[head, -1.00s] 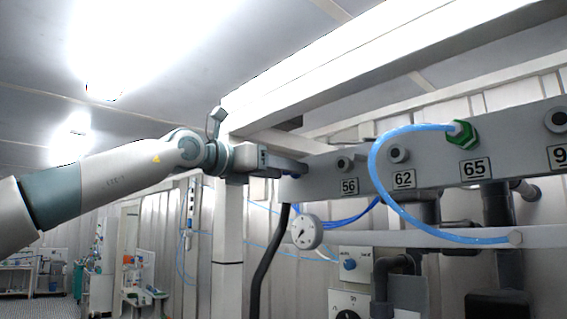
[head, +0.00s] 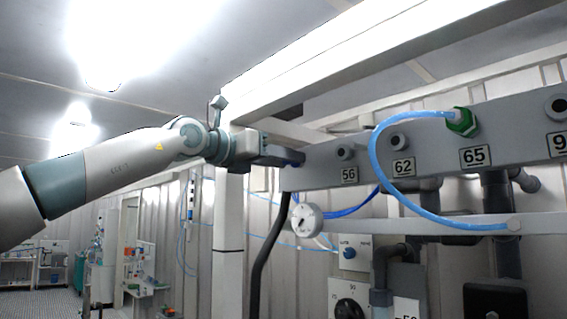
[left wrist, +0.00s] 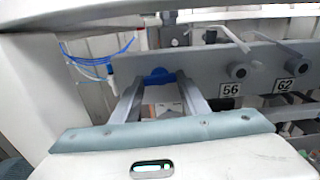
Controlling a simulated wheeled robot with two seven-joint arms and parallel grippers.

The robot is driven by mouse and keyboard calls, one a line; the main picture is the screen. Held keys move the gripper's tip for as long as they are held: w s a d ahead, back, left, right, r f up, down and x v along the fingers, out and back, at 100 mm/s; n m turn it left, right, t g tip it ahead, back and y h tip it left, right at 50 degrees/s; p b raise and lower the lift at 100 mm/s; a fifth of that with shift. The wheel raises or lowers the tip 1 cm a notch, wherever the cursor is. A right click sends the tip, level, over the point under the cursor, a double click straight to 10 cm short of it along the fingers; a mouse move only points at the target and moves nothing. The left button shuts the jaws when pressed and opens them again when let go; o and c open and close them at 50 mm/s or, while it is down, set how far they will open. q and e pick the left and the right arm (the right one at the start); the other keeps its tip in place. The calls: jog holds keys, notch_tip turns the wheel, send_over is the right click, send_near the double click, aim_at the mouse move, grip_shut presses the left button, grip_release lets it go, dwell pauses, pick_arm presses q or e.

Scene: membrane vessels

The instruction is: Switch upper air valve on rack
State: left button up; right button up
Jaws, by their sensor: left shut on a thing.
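The rack (head: 320,178) is a long grey bar with number labels, crossing the right of the head view. My left gripper (head: 298,161) is at the bar's left end, before the 56 label. A blue valve handle (left wrist: 158,75) shows between its fingertips in the left wrist view, where the gripper (left wrist: 160,79) is shut on it. In the head view only a small dark blue patch shows at the fingertips; the rest of the handle is hidden. The handle's exact angle is unclear. My right gripper is not in view.
A blue hose (head: 377,150) loops from a green fitting (head: 462,122) down to a lower bar. A round gauge (head: 306,220) and a black hose (head: 268,250) hang below. A white post (head: 230,230) stands behind my gripper.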

pick_arm(q)
jog(key=n+b, duration=0.9)
jog(key=n, duration=0.6)
jog(key=shift+r+b, duration=0.15)
jog(key=shift+b, duration=0.25)
jog(key=shift+n, duration=0.3)
jog(key=o, duration=1.1)
jog(key=shift+c, duration=0.2)
jog(key=shift+a, duration=0.1)
